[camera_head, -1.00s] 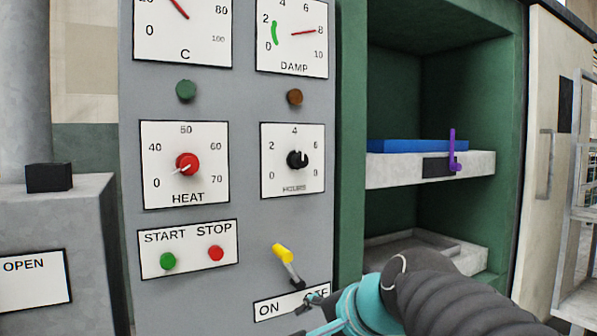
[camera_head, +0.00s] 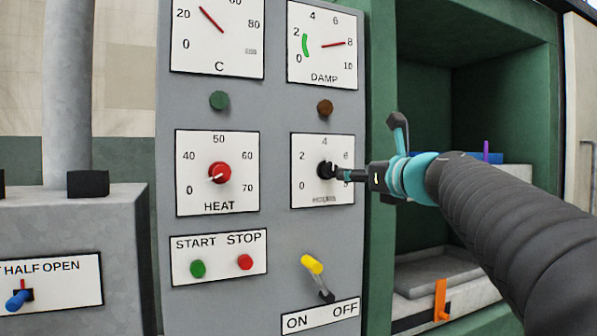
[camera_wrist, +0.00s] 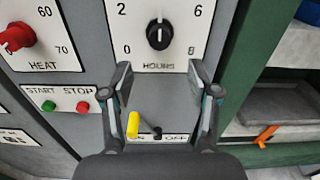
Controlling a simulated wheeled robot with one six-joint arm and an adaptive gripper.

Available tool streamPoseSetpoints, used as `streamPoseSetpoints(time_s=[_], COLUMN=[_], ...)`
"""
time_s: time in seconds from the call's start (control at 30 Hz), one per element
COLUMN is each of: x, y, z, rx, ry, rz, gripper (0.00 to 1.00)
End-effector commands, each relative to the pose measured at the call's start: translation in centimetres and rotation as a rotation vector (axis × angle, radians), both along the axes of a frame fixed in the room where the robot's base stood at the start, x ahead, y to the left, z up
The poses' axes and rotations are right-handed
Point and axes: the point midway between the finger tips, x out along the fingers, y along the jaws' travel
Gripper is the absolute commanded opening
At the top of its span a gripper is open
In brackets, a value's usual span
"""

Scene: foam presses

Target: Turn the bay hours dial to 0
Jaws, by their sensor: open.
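The bay hours dial is a black knob (camera_head: 326,170) on a white plate marked HOURS on the grey panel. In the wrist view the knob (camera_wrist: 159,35) has a pale mark pointing roughly up, between the 2 and the 6. The 0 is at its lower left. My gripper (camera_head: 345,174) comes in from the right, close to the knob, and hides part of the plate in the head view. In the wrist view my gripper (camera_wrist: 160,75) is open and empty. The knob appears beyond the fingertips, between them; I see no contact.
The red heat knob (camera_head: 220,172) is left of the dial. Below are the green start button (camera_head: 198,268), red stop button (camera_head: 245,262) and yellow-tipped ON/OFF lever (camera_head: 312,264). The green bay (camera_head: 420,220) opens to the right, with an orange handle (camera_head: 441,300) low down.

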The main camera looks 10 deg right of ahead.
Motion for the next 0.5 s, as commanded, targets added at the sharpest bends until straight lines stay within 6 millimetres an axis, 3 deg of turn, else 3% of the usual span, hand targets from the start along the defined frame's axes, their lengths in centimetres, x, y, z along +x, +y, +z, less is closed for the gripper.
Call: streamPoseSetpoints(time_s=[0.3,0.5], x=[5.8,8.3], y=[1.9,2.7], z=[0.0,0.0], rx=[-0.002,-0.003], ry=[0.003,0.001], rz=[0.002,0.001], gripper=[0.6,0.6])
